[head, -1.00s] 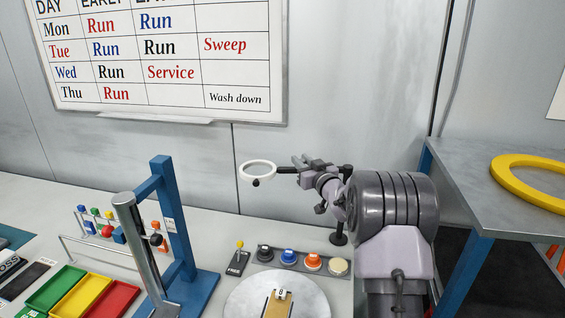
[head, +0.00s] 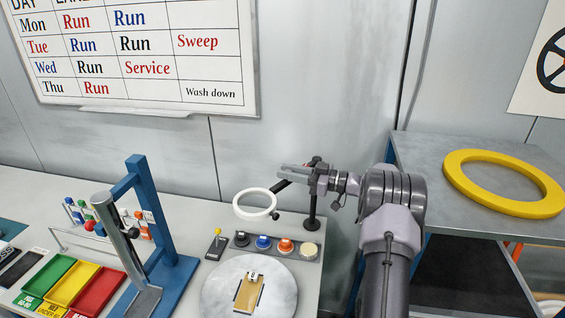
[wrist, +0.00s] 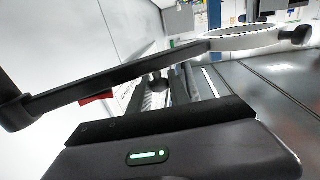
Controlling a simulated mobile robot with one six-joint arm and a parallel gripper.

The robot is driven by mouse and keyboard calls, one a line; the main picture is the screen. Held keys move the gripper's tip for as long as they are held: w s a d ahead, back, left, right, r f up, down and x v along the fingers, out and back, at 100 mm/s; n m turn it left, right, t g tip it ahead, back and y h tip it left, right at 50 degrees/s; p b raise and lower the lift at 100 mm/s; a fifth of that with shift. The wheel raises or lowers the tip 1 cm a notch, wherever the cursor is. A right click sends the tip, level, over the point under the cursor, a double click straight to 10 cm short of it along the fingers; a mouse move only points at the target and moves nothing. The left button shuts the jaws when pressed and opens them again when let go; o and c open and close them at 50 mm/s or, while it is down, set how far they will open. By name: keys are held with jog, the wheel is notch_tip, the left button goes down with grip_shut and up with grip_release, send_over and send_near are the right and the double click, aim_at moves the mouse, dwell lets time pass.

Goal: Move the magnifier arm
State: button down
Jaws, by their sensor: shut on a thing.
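The magnifier is a white ring lens (head: 255,204) on a black arm (head: 281,185), carried by a black post (head: 312,205) at the back right of the bench. The ring hangs just behind the row of buttons, with a small black knob on its right side. My gripper (head: 290,171) reaches in from the right at the magnifier arm, near the post, and is shut on it. In the wrist view the black arm (wrist: 120,82) crosses in front of my fingers towards the ring (wrist: 245,40). The exact contact between the fingers and the arm is partly hidden.
A button panel (head: 277,247) and a round grey plate (head: 215,296) with a tan piece lie below the ring. A blue frame (head: 128,185) stands left, near coloured trays (head: 75,285). A yellow ring (head: 503,183) lies on the grey side table (head: 425,150) at right.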

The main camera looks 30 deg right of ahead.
jog(key=shift+s+d+n+g+y+p, duration=0.2)
jog(key=shift+s+n+g+y+p, duration=0.2)
jog(key=shift+s+n+g+y, duration=0.15)
jog(key=c, duration=1.3)
grip_release()
jog(key=shift+o, duration=0.2)
